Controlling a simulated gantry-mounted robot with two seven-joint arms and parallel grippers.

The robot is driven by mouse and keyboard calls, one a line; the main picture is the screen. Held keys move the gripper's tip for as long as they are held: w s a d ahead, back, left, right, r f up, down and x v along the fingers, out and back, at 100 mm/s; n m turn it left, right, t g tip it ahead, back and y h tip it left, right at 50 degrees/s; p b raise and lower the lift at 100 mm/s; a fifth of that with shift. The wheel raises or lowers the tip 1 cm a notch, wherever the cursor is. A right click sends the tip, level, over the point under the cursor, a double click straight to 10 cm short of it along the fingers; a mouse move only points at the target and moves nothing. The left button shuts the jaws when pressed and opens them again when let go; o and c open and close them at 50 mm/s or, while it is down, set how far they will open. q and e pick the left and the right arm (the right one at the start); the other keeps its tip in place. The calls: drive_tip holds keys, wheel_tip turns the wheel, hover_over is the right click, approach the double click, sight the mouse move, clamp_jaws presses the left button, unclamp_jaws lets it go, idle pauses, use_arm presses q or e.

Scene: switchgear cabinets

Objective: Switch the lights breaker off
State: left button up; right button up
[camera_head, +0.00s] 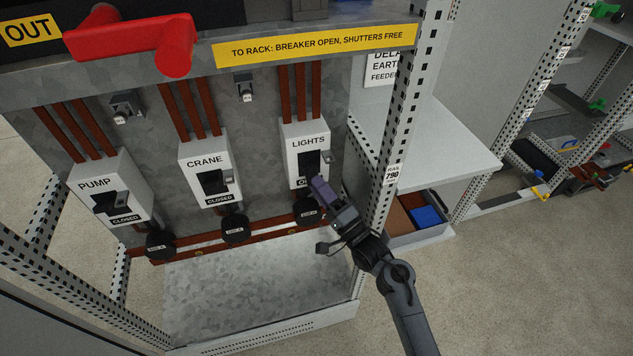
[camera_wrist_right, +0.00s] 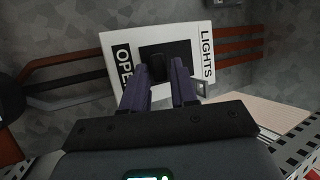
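The lights breaker (camera_head: 304,141) is a white box marked LIGHTS at the right end of the row on the grey panel. In the right wrist view the breaker (camera_wrist_right: 204,50) shows a dark recess with a black toggle (camera_wrist_right: 157,68), and a label beginning OPE, partly covered by a finger. My right gripper (camera_head: 318,187) is at the lower part of this breaker and covers part of its label. In the wrist view its two fingers (camera_wrist_right: 160,82) are apart, one either side of the toggle's near end; contact cannot be made out. My left gripper is not in view.
The crane breaker (camera_head: 205,162) and pump breaker (camera_head: 95,184) to the left both read CLOSED. Black round knobs (camera_head: 235,229) sit below them. A red handle (camera_head: 130,38) juts out above. A perforated upright (camera_head: 400,110) stands close right of my gripper.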

drive_tip(key=p+v, duration=0.1)
drive_tip(key=v, duration=0.8)
drive_tip(key=shift+s, duration=0.1)
